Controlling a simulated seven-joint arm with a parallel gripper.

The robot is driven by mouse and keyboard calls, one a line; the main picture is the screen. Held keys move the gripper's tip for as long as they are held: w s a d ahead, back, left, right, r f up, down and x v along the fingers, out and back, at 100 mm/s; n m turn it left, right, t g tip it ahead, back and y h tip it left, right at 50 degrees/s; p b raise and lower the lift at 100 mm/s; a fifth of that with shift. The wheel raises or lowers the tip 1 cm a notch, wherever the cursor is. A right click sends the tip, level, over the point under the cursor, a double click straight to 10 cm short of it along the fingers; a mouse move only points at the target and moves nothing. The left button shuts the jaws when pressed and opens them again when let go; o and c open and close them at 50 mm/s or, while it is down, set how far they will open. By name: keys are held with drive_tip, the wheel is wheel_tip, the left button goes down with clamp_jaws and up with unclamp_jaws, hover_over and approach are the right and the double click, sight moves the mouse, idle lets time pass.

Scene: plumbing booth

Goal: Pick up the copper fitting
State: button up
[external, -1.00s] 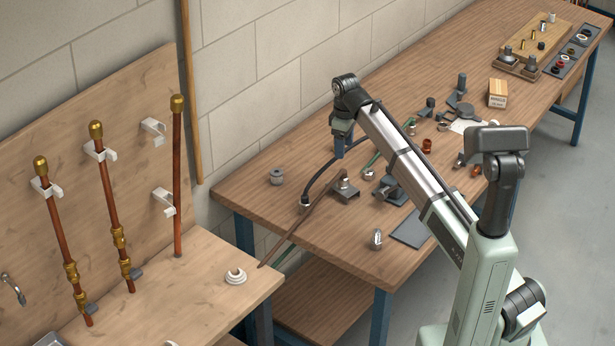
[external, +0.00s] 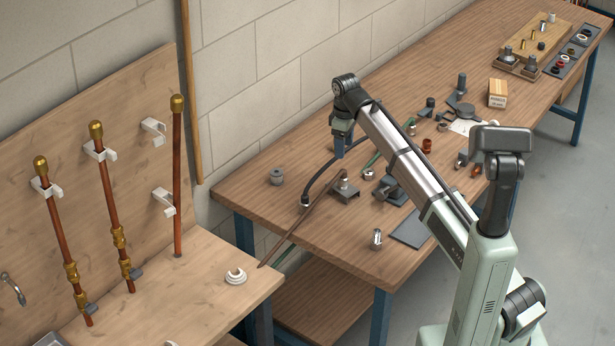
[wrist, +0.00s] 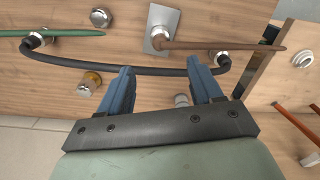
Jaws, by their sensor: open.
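Several copper-coloured fittings (external: 427,145) stand on the workbench in the external view, to the right of my arm. Another copper one (external: 476,170) sits close to my arm's column. I cannot tell which one the task means. In the wrist view a short fitting with an amber-brown end (wrist: 92,79) lies to the left of my left finger, apart from it. My gripper (external: 340,150) hangs above the bench near the wall.
A grey cylinder (external: 277,176) stands near the bench's left end. A metal block (external: 345,189) with a brown rod is nearby. A carton (external: 497,93) stands farther back. The bench's front left corner is mostly clear.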

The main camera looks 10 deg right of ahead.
drive_tip(key=w+d+f+m, duration=0.1)
drive_tip(key=w+d+m, duration=0.35)
drive_tip(key=d, duration=1.15)
drive_tip(key=w+d+f+m, duration=0.1)
drive_tip(key=w+d, duration=0.7)
drive_tip(key=d, duration=0.9)
drive_tip(key=t, duration=0.1)
approach(428, 141)
drive_tip(key=shift+y, duration=0.4)
drive_tip(key=f, duration=0.7)
drive_tip(key=w+f, duration=0.1)
drive_tip(key=f, duration=0.3)
drive_tip(key=shift+a+f, duration=0.1)
drive_tip(key=shift+c, duration=0.2)
drive_tip(key=c, duration=1.1)
